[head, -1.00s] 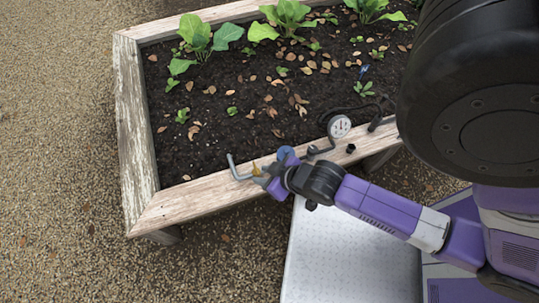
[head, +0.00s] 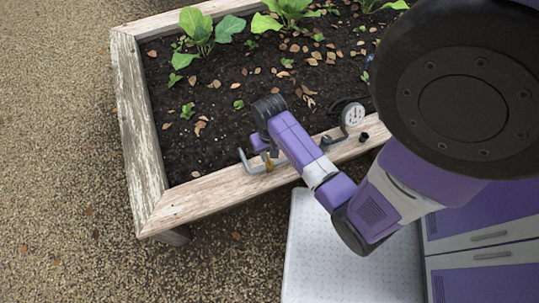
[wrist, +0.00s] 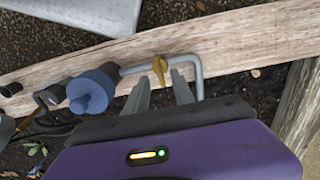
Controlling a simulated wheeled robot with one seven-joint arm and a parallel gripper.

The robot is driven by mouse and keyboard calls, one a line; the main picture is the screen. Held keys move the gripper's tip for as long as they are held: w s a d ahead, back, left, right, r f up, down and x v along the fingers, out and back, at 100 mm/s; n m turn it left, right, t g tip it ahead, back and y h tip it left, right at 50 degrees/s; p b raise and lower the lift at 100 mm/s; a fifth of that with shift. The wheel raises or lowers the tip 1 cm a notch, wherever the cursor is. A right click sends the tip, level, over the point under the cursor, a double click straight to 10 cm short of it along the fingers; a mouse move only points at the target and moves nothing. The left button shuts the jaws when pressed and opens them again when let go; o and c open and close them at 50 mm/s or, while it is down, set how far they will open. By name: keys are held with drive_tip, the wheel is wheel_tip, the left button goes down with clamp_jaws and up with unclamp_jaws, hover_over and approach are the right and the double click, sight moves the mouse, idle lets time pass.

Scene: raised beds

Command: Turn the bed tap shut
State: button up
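The bed tap is a small yellow lever (wrist: 160,67) on a bent grey pipe (wrist: 198,78) at the bed's wooden edge. In the wrist view the lever looks crosswise to the pipe. In the head view the lever (head: 269,163) is small, beside my arm. My gripper (wrist: 160,77) is open, its two grey fingers apart. The lever shows between and just beyond the fingertips; I cannot tell whether they touch it. In the head view my wrist hides most of the gripper.
A blue round fitting (wrist: 91,91) sits on the pipe beside the fingers. A round gauge (head: 353,115) stands on the edge to the right. The raised bed's timber rim (head: 205,196) runs below the tap; soil and leafy plants (head: 205,35) lie behind.

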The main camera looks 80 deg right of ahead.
sight(270, 162)
drive_tip(key=shift+f+b, duration=0.35)
drive_tip(key=shift+f, duration=1.7)
clamp_jaws()
